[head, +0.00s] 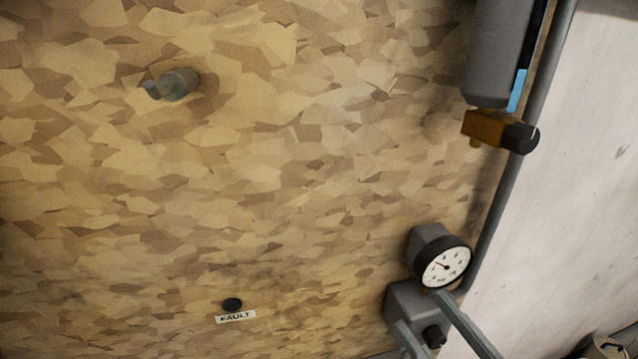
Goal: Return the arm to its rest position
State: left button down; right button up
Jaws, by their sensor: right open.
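My right gripper (420,310) comes in at the lower right. Its two grey, bar-like fingers stand apart, with nothing held between them. The fingertips overlap a grey block (402,298) just below a round pressure gauge (446,265) in the picture; I cannot tell whether they touch it. Most of the right arm is outside the frame. My left gripper and arm do not show.
A wood-chip panel fills most of the view, with a grey knob (175,84), a black button (232,304) and a FAULT label (235,317). A grey cylinder (491,55) and brass fitting (484,127) are upper right. A black knob (433,337) sits near the fingers.

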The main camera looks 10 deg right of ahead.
jog(key=s+a+r+n+t+y, duration=0.1)
jog(key=a+r+t, duration=0.15)
jog(key=r, duration=0.75)
jog(key=s+a+r+n+t+y, duration=0.1)
jog(key=a+r+n+t, duration=0.15)
jog(key=r, duration=0.75)
jog(key=d+r+m+h+p, duration=0.2)
jog(key=r+m+h+p, duration=0.1)
jog(key=r+p, duration=0.6)
jog(key=d+r+m+t+h+p, duration=0.1)
jog(key=r+m+h+p, duration=0.3)
jog(key=r+p, duration=0.5)
notch_tip(320, 180, up, 5)
jog(key=shift+s+d+f+t+p, duration=0.15)
jog(key=shift+d+t+p, duration=0.15)
jog(key=shift+d, duration=0.05)
